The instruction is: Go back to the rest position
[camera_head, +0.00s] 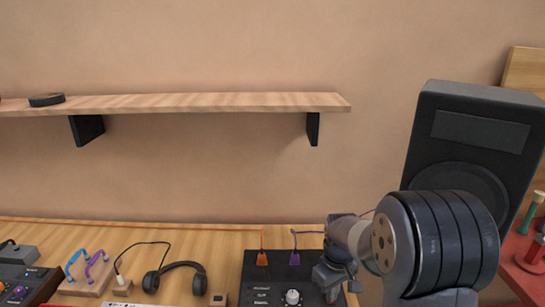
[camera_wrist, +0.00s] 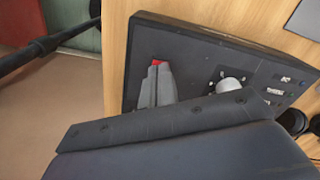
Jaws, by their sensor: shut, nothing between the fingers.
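My gripper (camera_head: 332,281) is in the lower right of the head view, low over the right part of a dark control box (camera_head: 262,290) on the wooden desk. In the wrist view my gripper's fingers (camera_wrist: 157,72) are shut together with nothing between them, and a small red spot shows at their tips. The control box also fills the middle of the wrist view (camera_wrist: 200,50), with a pale round knob (camera_wrist: 232,86) to the right of the fingers. I cannot tell whether the fingertips touch the box.
A large black speaker (camera_head: 478,130) stands at the right, behind my arm. A wooden shelf (camera_head: 210,102) hangs on the wall. Space above the desk's middle is free.

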